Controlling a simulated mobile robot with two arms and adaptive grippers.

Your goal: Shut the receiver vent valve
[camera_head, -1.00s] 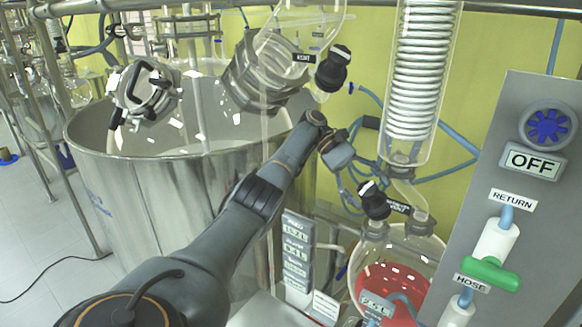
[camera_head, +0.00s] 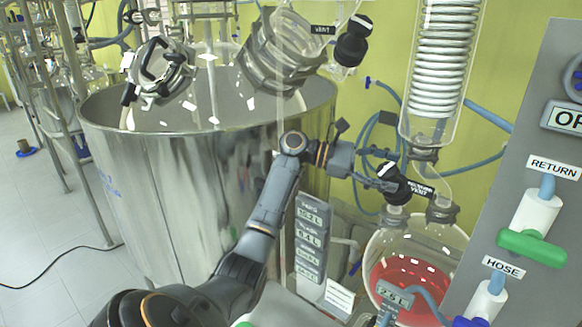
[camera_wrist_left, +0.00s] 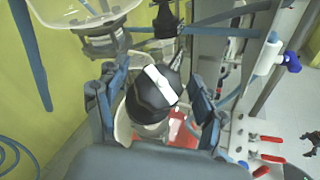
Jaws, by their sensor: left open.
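The receiver vent valve is a black knob with a white bar on top (camera_head: 393,180). It sits on a glass neck of the round receiver flask (camera_head: 377,245), which holds red liquid, beside a label reading receiver vent. My left gripper (camera_head: 378,178) reaches it from the left in the head view. In the left wrist view the black knob (camera_wrist_left: 155,88) stands between the two open fingers (camera_wrist_left: 152,100), with space showing on both sides. The white bar there runs slantwise. Whether a finger touches the knob I cannot tell. My right gripper is not in view.
Another black vent knob (camera_head: 353,42) hangs above, near the big steel vessel (camera_head: 170,190). A coiled glass condenser (camera_head: 445,70) rises above the flask. A grey panel (camera_head: 550,120) with a green handle (camera_head: 532,248) stands at right. Blue hoses (camera_head: 375,135) loop behind the gripper.

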